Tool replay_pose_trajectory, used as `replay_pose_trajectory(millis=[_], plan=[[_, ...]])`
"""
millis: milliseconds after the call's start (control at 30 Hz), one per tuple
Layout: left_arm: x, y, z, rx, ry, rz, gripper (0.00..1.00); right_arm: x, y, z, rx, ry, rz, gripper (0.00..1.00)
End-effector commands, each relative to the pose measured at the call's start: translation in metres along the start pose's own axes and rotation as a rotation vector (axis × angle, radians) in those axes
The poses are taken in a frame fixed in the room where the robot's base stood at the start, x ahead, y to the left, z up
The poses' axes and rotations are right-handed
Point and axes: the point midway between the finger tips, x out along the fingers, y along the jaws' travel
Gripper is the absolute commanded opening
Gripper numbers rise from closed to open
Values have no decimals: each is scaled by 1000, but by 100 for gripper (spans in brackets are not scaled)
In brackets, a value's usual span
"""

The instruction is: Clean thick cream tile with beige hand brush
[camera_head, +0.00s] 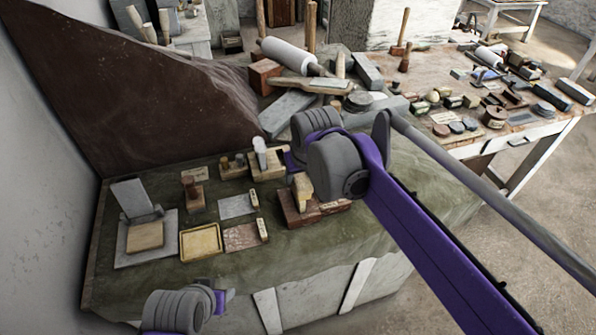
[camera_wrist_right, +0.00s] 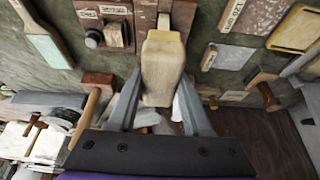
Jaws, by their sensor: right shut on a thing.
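The thick cream tile (camera_head: 145,236) lies flat on a grey slab (camera_head: 125,257) at the left of the green-covered bench, in the head view. My right gripper (camera_wrist_right: 160,92) is shut on the beige hand brush (camera_wrist_right: 162,75), one finger on each side of it. In the head view the brush (camera_head: 303,188) shows below my right arm, over a reddish-brown block (camera_head: 291,212). I cannot tell whether it touches the block. The right fingers are mostly hidden behind the arm there. Of my left arm only part shows at the lower left; its fingers are out of view.
A yellow-rimmed tray (camera_head: 200,242), a speckled tile (camera_head: 242,237) and a grey tile (camera_head: 237,206) lie between the cream tile and the brush. A grey panel (camera_head: 131,197) leans behind the cream tile. Blocks and a roller (camera_head: 287,55) crowd the back. The front strip is clear.

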Motion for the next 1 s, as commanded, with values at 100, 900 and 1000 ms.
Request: replay_pose_trajectory(millis=[100, 900, 1000], plan=[[0, 0, 0, 0, 0, 0, 50, -3, 0, 6, 0, 0, 0, 5], [-1, 0, -1, 0, 0, 0, 50, -9, 0, 25, 0, 0, 0, 5], [-2, 0, -2, 0, 1, 0, 50, -8, 0, 19, 0, 1, 0, 5]])
